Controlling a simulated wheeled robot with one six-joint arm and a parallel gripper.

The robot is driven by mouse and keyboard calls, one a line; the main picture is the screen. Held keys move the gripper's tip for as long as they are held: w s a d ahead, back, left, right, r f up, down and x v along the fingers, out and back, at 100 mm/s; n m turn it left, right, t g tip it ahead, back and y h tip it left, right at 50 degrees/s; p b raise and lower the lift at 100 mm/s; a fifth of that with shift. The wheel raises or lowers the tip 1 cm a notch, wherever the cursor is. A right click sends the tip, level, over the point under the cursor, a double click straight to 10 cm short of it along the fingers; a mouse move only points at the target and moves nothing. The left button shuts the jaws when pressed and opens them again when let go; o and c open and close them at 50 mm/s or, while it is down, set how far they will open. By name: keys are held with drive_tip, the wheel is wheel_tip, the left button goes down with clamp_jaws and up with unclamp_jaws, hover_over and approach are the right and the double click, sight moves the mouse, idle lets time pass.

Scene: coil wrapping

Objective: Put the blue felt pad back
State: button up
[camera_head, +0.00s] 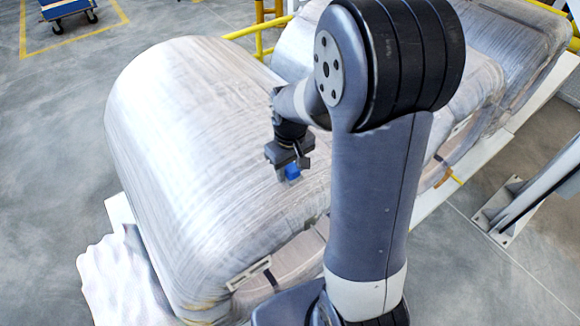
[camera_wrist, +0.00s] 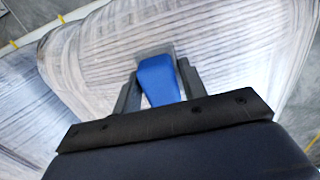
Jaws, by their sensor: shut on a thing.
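The blue felt pad (camera_wrist: 158,82) is between the two fingers of my gripper (camera_wrist: 157,88) in the wrist view. In the head view my gripper (camera_head: 290,160) is over the near wrapped coil (camera_head: 190,130), with the blue pad (camera_head: 292,172) showing below its fingers. My gripper is shut on the pad. I cannot tell whether the pad touches the coil's wrap. A grey patch shows just behind the pad in the wrist view. No empty place for the pad can be made out.
More wrapped coils (camera_head: 510,50) stand in a row behind my arm on a pale support. White loose wrap (camera_head: 112,285) lies at the lower left. A yellow rail (camera_head: 250,31) runs behind the coils. A blue cart (camera_head: 65,8) stands far left.

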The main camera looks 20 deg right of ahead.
sight(290, 166)
drive_tip(key=shift+f, duration=0.2)
drive_tip(key=o, duration=0.9)
drive_tip(key=shift+r, duration=0.1)
wheel_tip(290, 166, up, 12)
drive_tip(key=shift+r, duration=0.2)
drive_tip(key=shift+f, duration=0.15)
drive_tip(key=shift+f, duration=4.25)
drive_tip(key=shift+f, duration=0.1)
